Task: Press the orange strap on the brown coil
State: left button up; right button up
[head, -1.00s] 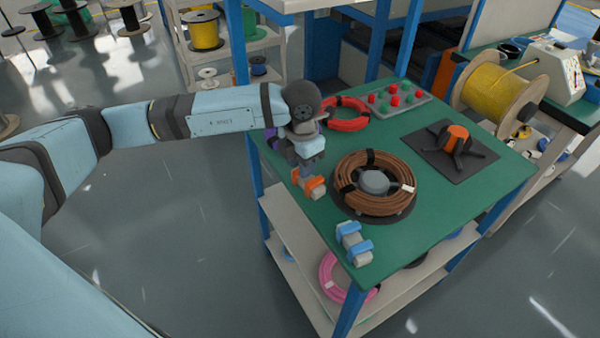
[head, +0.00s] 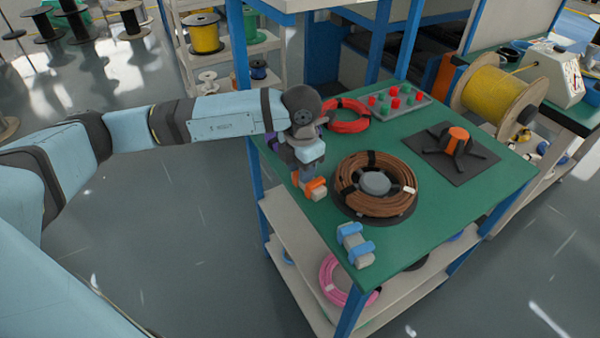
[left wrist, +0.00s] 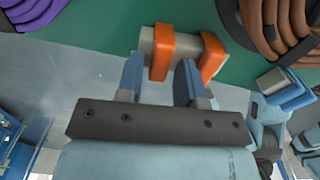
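The brown coil (head: 352,200) lies on a dark round base on the green table, with black bands around it and a white tag on its right side. Orange straps (head: 314,183) sit on a pale grey block at the table's left edge, left of the coil. They also show in the left wrist view (left wrist: 162,53), where the coil (left wrist: 262,32) is at the upper right. My left gripper (left wrist: 159,72) is open above the block, its two blue fingers on either side of one orange strap. I cannot tell whether they touch it.
Blue straps (head: 354,238) on another block stand at the front left edge. A red coil (head: 347,116) and a button panel (head: 396,99) are behind. A black holder with an orange hub (head: 456,140) is at the right. The table's front right is clear.

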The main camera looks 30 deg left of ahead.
pick_arm(q)
jog(key=shift+f, duration=0.35)
jog(key=c, duration=0.5)
jog(key=shift+c, duration=0.2)
pick_arm(e)
jog(key=shift+s+a+f, duration=0.1)
jog(key=shift+f, duration=0.55)
jog(key=shift+s+a+f, duration=0.1)
jog(key=shift+f, duration=0.5)
pick_arm(q)
jog(key=shift+r, duration=0.15)
pick_arm(e)
jog(key=shift+r, duration=0.1)
pick_arm(q)
jog(key=shift+w+r+p, duration=0.15)
jog(key=shift+r+p, duration=0.55)
jog(key=shift+r, duration=0.25)
jog(key=shift+w+r+p, duration=0.15)
jog(key=shift+r+p, duration=0.55)
jog(key=shift+r, duration=0.2)
jog(key=shift+d+r+p, duration=0.1)
jog(key=shift+r+p, duration=1.15)
jog(key=shift+r, duration=0.85)
pick_arm(e)
jog(key=shift+w+d+r, duration=0.1)
jog(key=shift+w+r, duration=0.05)
jog(key=shift+r, duration=1.1)
jog(key=shift+w+d+r, duration=0.1)
jog(key=shift+r, duration=1.15)
